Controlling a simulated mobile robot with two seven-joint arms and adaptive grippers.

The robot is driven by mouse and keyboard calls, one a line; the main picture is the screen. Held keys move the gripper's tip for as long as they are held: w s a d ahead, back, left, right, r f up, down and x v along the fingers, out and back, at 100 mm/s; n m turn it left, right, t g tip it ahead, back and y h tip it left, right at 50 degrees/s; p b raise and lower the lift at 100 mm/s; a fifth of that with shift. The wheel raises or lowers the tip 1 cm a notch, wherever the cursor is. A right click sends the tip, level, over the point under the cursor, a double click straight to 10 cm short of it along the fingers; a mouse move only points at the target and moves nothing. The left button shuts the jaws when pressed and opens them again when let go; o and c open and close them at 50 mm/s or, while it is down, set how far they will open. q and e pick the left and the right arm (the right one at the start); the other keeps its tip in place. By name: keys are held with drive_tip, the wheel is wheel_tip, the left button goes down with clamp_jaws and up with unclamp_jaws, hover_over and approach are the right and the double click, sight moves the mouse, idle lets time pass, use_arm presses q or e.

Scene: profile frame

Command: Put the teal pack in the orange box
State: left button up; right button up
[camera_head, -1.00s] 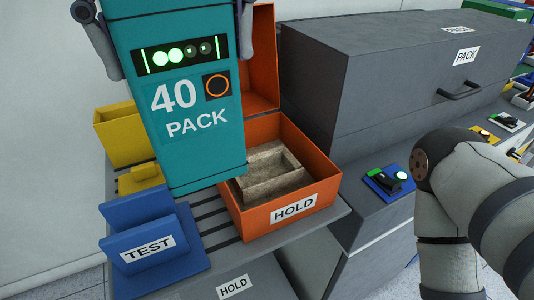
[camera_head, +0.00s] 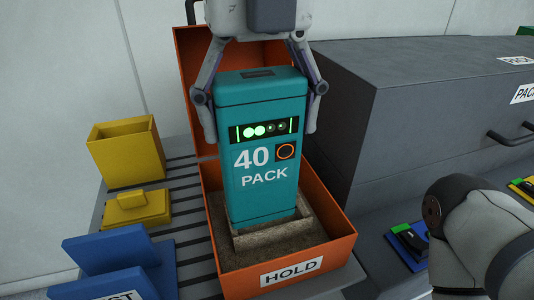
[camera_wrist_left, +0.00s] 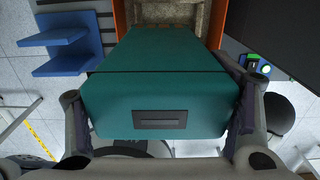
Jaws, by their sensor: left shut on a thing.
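The teal pack (camera_head: 262,185), marked 40 PACK with green lights, stands upright in the head view. Its lower end is inside the orange box (camera_head: 338,252), at the grey-brown recessed insert (camera_head: 309,231). Whether its bottom rests in the recess I cannot tell. My left gripper (camera_head: 262,118) is shut on the pack's upper part, one finger at each side. The left wrist view shows the pack's top (camera_wrist_left: 160,105) between the fingers. The box, labelled HOLD, has its lid raised behind the pack. Part of my right arm shows at the right; its gripper is out of frame.
A yellow bin (camera_head: 127,155) and a small yellow block (camera_head: 137,208) are left of the box. A blue stand (camera_head: 112,262) is at the lower left. A large grey case (camera_head: 415,105) stands close on the right, with a small green-and-black device (camera_head: 408,240) before it.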

sight(267, 148)
use_arm(q)
drive_tip(key=shift+w+d+f, duration=0.2)
drive_tip(key=shift+w+f, duration=0.35)
drive_tip(key=shift+f, duration=0.2)
drive_tip(key=f, duration=0.1)
drive_tip(key=w+f, duration=0.1)
drive_tip(key=f, duration=0.1)
drive_tip(key=f+b, duration=0.1)
drive_tip(key=f, duration=0.1)
drive_tip(key=shift+w+d, duration=0.25)
drive_tip(key=shift+w, duration=0.05)
drive_tip(key=shift+s+r, duration=0.1)
drive_tip(key=shift+r, duration=0.05)
use_arm(e)
drive_tip(key=shift+s+f, duration=0.6)
use_arm(q)
drive_tip(key=o, duration=1.9)
drive_tip(key=shift+o, duration=0.2)
wheel_tip(267, 148, up, 12)
drive_tip(key=shift+r+p, duration=0.1)
drive_tip(key=shift+p, duration=1.15)
use_arm(e)
drive_tip(key=w+r, duration=0.2)
drive_tip(key=shift+w+r+t, duration=0.25)
drive_tip(key=shift+r+t, duration=0.05)
drive_tip(key=shift+r, duration=0.05)
